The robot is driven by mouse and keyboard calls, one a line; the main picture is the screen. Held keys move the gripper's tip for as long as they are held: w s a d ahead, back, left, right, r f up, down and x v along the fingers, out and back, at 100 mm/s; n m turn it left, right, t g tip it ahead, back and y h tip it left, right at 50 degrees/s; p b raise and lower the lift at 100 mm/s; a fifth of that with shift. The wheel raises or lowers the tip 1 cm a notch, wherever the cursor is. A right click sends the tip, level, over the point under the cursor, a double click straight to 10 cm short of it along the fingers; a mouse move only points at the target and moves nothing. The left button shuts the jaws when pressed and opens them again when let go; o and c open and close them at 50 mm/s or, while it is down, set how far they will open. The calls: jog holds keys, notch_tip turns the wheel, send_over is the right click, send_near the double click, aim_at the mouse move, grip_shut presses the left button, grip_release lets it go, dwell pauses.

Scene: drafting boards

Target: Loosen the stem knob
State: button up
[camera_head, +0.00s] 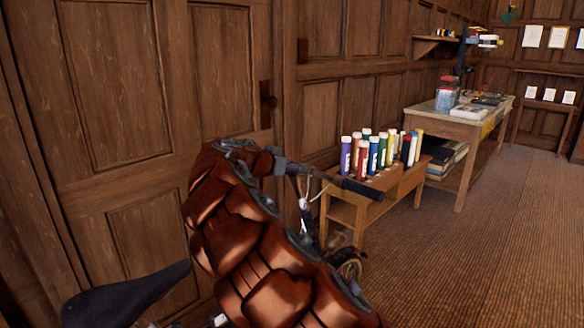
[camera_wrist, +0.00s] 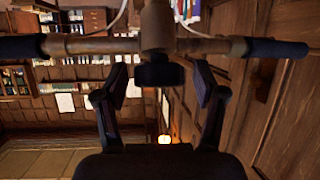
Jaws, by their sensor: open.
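In the wrist view a dark round stem knob (camera_wrist: 160,74) sits below the brown stem (camera_wrist: 158,28), where the handlebar (camera_wrist: 215,46) crosses. My gripper (camera_wrist: 159,82) is open, with one finger on each side of the knob and a visible gap to both. How far the fingertips are from the knob in depth is hard to tell. In the head view my copper-covered arm hides the stem, the knob and most of the bicycle. A dark handlebar grip (camera_head: 361,191) and the black saddle (camera_head: 125,294) show on either side of the arm.
A low wooden bench (camera_head: 392,196) with several coloured bottles (camera_head: 373,153) stands just behind the handlebar. A larger worktable (camera_head: 442,122) stands farther back. The panelled wall (camera_head: 115,90) is close on the left. The carpet (camera_head: 480,260) at right is clear.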

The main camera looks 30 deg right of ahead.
jog(key=shift+c, duration=0.4)
jog(key=c, duration=1)
jog(key=shift+d, duration=0.1)
jog(key=shift+c, duration=0.3)
